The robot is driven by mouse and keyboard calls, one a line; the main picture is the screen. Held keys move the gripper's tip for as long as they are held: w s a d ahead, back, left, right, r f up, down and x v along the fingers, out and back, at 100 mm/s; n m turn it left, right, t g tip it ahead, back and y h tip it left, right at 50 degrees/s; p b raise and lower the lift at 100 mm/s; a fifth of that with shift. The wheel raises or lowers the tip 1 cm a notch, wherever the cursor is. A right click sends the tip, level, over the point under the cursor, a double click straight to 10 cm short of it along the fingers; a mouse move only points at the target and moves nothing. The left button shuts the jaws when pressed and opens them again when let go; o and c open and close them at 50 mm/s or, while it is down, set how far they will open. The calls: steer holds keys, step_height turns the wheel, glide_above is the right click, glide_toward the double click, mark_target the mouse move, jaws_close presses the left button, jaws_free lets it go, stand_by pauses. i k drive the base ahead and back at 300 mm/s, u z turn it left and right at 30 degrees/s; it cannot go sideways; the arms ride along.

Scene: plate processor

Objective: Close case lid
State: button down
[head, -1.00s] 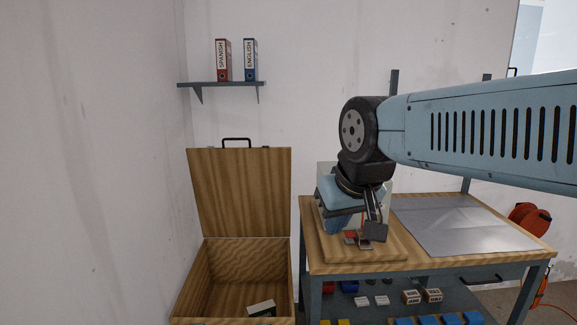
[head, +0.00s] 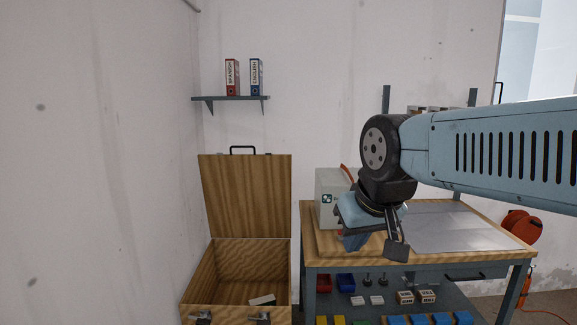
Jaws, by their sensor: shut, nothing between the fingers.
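The wooden case (head: 196,284) stands at the lower left with its lid (head: 246,195) open and upright behind it, near the wall. A black handle (head: 243,149) is on the lid's top edge. Two metal latches (head: 260,318) show on the case's front. A small pale box (head: 262,300) lies inside on the case floor. My gripper (head: 395,250) hangs in front of the workbench, to the right of the case and apart from it. It is shut and holds nothing.
The workbench (head: 306,211) stands right of the case and carries a grey-green box (head: 327,190) and a metal sheet (head: 465,232). Bins and small boxes fill its lower shelf. A wall shelf (head: 231,98) with two binders hangs above the lid. A red cable reel (head: 521,228) is at far right.

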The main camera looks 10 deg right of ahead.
mark_target(247, 196)
steer(key=z, duration=0.45)
steer(key=i, duration=1.65)
steer(key=u, duration=0.6)
steer(key=k, duration=0.9)
steer(key=u, duration=0.2)
steer(key=i, duration=0.9)
steer(key=z, duration=0.1)
